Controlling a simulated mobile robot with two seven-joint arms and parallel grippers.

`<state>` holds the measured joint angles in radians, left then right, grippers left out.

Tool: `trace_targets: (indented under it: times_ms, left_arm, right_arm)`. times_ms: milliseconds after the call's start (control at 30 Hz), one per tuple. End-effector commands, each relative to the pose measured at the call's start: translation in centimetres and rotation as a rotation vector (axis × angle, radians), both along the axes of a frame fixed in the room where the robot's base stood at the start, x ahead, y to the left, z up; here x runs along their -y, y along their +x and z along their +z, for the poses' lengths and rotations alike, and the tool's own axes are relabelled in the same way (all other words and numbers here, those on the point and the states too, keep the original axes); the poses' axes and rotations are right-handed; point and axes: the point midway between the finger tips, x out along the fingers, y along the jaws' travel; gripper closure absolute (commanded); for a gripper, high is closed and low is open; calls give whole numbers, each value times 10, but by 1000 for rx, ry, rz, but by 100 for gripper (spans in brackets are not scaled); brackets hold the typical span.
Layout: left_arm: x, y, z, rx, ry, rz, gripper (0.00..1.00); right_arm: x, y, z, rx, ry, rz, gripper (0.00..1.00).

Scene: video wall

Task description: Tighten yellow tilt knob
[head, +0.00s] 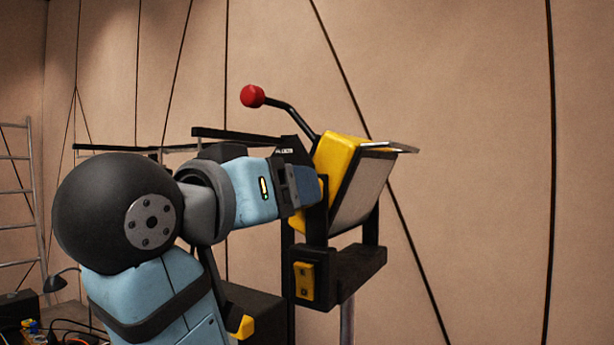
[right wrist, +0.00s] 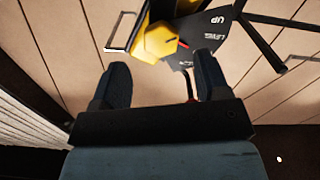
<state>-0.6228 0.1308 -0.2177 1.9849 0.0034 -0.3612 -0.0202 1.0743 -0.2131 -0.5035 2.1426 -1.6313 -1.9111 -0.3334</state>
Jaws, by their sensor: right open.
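The yellow tilt knob (right wrist: 160,42) is a faceted yellow piece in the right wrist view, in front of a dark plate (right wrist: 211,38) marked "UP" and "LEVEL". My right gripper (right wrist: 160,72) is open, its two dark fingers spread below the knob and apart from it in the picture. No object is between the fingertips. In the head view the right gripper (head: 302,187) is at the left side of the yellow-backed unit (head: 338,155). There it mostly hides the knob; only a sliver of yellow shows past the fingers. My left gripper is not in view.
A black lever with a red ball (head: 252,96) rises from the unit. A black bracket (head: 342,270) with a yellow control box (head: 304,281) stands below it on a grey post. A ladder (head: 22,190) leans at far left. The wall area on the right is clear.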

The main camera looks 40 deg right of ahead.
Motion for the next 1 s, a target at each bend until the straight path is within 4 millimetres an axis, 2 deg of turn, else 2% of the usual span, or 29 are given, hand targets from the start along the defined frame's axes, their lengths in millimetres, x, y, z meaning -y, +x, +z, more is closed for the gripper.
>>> trace_targets:
  times_ms: [100,300,467,733,933,1000]
  left_arm:
    - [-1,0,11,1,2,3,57]
    - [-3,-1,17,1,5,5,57]
    - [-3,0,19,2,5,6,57]
    - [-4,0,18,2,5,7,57]
    - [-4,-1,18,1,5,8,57]
    - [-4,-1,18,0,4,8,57]
  right_arm:
    - [23,9,3,-1,-2,-4,31]
    - [48,19,1,-1,-1,-2,31]
    - [56,23,0,-1,-1,0,31]
    - [56,23,-1,-1,-1,1,31]
    - [56,23,0,-1,-1,1,77]
    - [56,23,0,-1,-1,1,81]
